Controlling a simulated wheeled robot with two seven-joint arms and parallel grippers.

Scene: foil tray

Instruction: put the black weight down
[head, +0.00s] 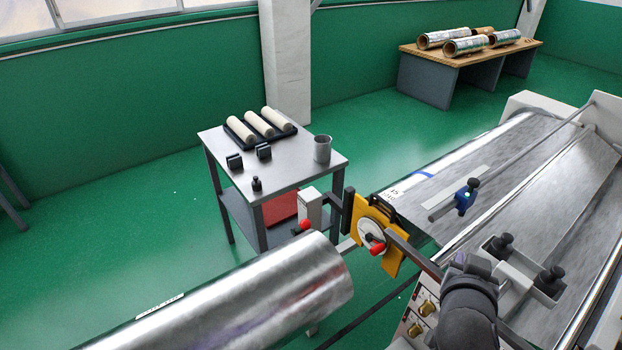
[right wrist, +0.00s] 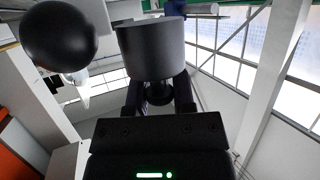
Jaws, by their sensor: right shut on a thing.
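In the right wrist view, my right gripper (right wrist: 159,94) is shut on the round knob of a black weight (right wrist: 152,50). The weight's dark cylindrical body extends out beyond the fingers. In the head view, my dark right wrist is at the lower right, and the jaws and the held weight cannot be made out there. Beside the wrist, a pale holder (head: 522,266) on the machine carries two black knobbed pieces, one near (head: 502,244) and one farther right (head: 550,281). My left gripper is not in view.
A large silver foil roll (head: 250,295) lies at the lower left. A yellow plate with a red-handled dial (head: 372,235) stands mid-view. A metal side table (head: 290,178) holds cores, black blocks and a grey cup (head: 322,149). A large black ball (right wrist: 58,35) is close to the wrist camera.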

